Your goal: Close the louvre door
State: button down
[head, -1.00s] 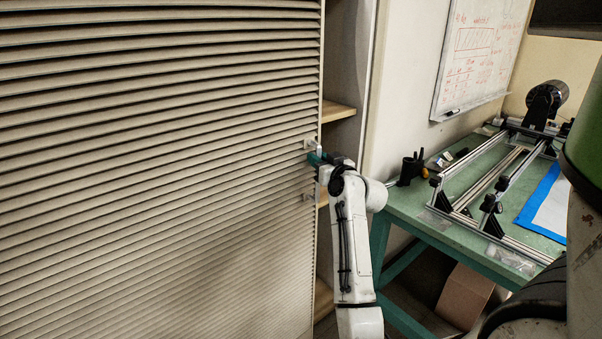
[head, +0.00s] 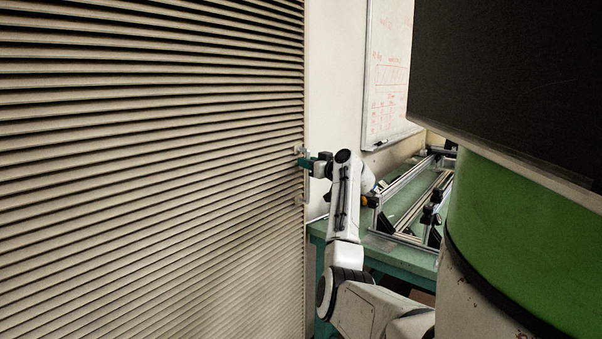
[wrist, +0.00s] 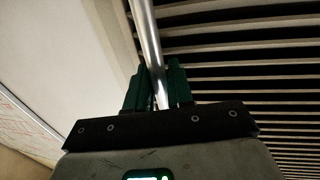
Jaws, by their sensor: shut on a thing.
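The beige louvre door (head: 150,170) fills the left half of the head view, and its slats also show at the right of the wrist view (wrist: 240,75). Its upright metal handle (head: 305,178) is near the door's right edge. In the wrist view the handle is a shiny round bar (wrist: 147,45) running down between the green fingers. My gripper (head: 304,163) is shut on this bar near its upper end; in the wrist view the fingers (wrist: 154,88) stand on both sides of it. The cabinet's shelves are hidden behind the door in the head view.
A green workbench (head: 400,255) with an aluminium profile frame (head: 412,195) stands right of the door, behind my arm. A whiteboard (head: 388,70) hangs on the pale wall (head: 335,90). A large green and black body blocks the right side.

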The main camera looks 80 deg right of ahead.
jog(key=shift+s+d+r, duration=0.1)
jog(key=shift+s+d, duration=0.05)
jog(key=shift+s, duration=0.05)
jog(key=c, duration=1.2)
grip_release()
jog(key=shift+s+d, duration=0.1)
jog(key=shift+d, duration=0.1)
jog(key=v, duration=1)
jog(key=shift+s+a, duration=0.25)
jog(key=shift+a, duration=0.1)
